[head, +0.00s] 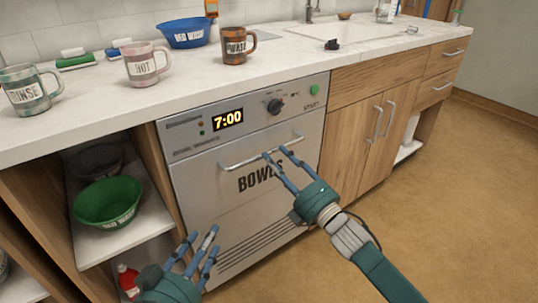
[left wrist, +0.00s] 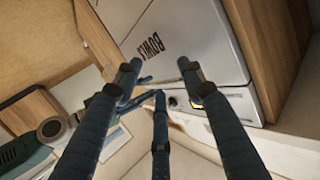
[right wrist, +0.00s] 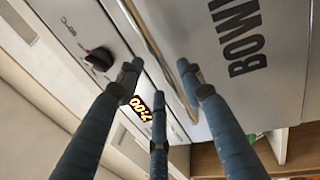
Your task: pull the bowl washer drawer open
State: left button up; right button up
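The bowl washer (head: 190,140) is a grey unit under the counter with a 7:00 display. Its drawer front (head: 220,200), marked BOWLS, looks flush with the unit. A horizontal bar handle (head: 240,161) crosses its upper part. My right gripper (head: 277,153) is at the handle's right part, fingers spread. In the right wrist view the handle (right wrist: 150,42) passes near the parted fingertips (right wrist: 158,82); contact cannot be told. My left gripper (head: 204,243) is open and empty, low in front of the drawer's left side. The BOWLS label also shows in the left wrist view (left wrist: 152,45).
A knob (head: 274,106) and green start button (head: 314,90) sit above the handle. Mugs and a blue basin (head: 184,34) stand on the counter (head: 90,108). An open shelf with a green bowl (head: 108,203) is at left. The floor (head: 450,200) at right is clear.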

aim_at(270, 153)
pick_arm(q)
jog(key=r+t, duration=0.2)
jog(key=r, duration=0.1)
jog(key=w+d+r, duration=0.1)
jog(key=r, duration=0.1)
jog(key=shift+r+t+h+b, duration=0.25)
jog(key=shift+t+h+b, duration=0.05)
jog(key=shift+t+b, duration=0.1)
pick_arm(e)
jog(key=x, duration=0.4)
jog(key=shift+w+a, duration=0.15)
grip_shut()
